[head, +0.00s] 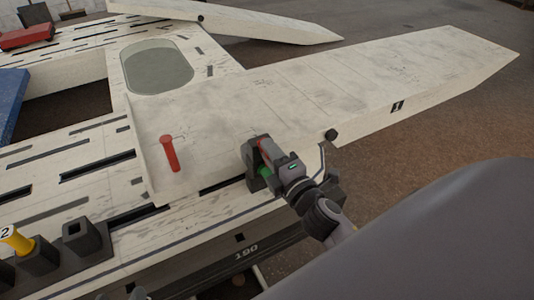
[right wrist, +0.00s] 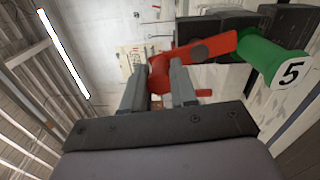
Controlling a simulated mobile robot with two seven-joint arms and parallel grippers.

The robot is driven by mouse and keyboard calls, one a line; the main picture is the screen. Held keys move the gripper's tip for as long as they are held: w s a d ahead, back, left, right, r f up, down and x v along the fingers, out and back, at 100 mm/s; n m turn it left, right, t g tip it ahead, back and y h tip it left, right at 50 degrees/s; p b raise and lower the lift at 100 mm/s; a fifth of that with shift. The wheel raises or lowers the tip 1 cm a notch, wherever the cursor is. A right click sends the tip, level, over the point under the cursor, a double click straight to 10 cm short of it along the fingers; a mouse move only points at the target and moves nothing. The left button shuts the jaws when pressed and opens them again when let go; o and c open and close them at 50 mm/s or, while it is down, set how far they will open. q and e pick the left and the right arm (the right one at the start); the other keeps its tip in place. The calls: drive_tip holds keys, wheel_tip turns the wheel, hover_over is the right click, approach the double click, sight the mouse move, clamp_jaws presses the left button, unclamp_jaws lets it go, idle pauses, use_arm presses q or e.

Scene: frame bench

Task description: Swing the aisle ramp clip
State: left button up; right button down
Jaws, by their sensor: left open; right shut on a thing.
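The aisle ramp (head: 330,95) is a long, pale, scuffed plate running to the upper right in the head view. At its near edge is a dark clip block (head: 255,152) with a red clip lever (right wrist: 215,47) and a green cylinder (right wrist: 285,62) marked 5. My right gripper (head: 272,160) is at this block. In the right wrist view its two fingers (right wrist: 160,85) are shut on the red lever's end. The fingers partly hide the lever. A small dark part of my left gripper (head: 134,292) shows at the bottom edge, away from the clip.
Dark sockets (head: 82,238) and a yellow piece (head: 16,240) marked 2 are at lower left. A blue block (head: 10,100) and a red block (head: 25,37) are at far left. A second ramp (head: 260,25) lies behind.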

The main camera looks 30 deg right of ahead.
drive_tip(key=shift+d+r+m, duration=0.1)
drive_tip(key=shift+d+m, duration=0.2)
drive_tip(key=shift+m, duration=0.5)
drive_tip(key=shift+d+m+p, duration=0.15)
drive_tip(key=shift+m+p, duration=0.15)
drive_tip(key=c, duration=0.9)
unclamp_jaws()
